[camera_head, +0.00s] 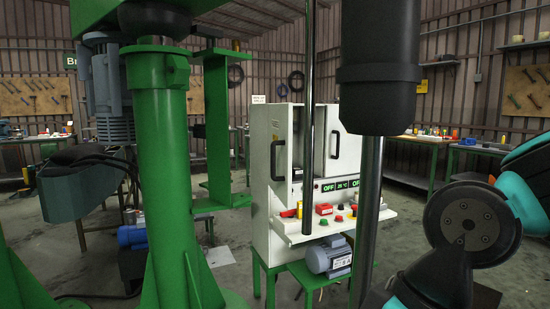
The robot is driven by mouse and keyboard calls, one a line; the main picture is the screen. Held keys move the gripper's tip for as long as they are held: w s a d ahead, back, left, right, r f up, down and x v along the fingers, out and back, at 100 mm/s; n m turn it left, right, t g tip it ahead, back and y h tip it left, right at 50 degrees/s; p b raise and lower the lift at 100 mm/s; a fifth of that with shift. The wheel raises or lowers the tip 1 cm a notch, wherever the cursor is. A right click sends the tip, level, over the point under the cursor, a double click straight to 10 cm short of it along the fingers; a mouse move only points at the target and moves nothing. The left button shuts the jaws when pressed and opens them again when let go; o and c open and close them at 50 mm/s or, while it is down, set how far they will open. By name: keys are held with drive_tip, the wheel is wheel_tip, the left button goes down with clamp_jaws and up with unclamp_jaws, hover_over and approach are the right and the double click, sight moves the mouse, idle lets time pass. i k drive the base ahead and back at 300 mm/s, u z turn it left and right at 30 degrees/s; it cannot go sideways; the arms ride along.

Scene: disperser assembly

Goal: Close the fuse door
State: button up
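A white control cabinet (259,215) stands on a green stand in the middle of the view. Its upper front has a left door (283,125) with a black handle (277,160) and a right door (348,153) with another black handle (335,145). A dark gap shows between the doors, partly behind a thin metal pole. I cannot tell which door is the fuse door, or exactly how far either stands open. My gripper is not in view; only teal and black links of my arm show at the lower right.
A thick black cylinder (380,70) on a metal shaft (367,210) hides the cabinet's right side. A green column (162,180) stands at left. A shelf (315,231) with red and green buttons juts from the cabinet, above a grey motor (329,257). Workbenches line the walls.

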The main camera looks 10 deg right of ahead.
sight(280, 115)
drive_tip(key=k, duration=0.65)
drive_tip(key=u, duration=0.5)
drive_tip(key=i, duration=1.2)
drive_tip(key=z, duration=0.3)
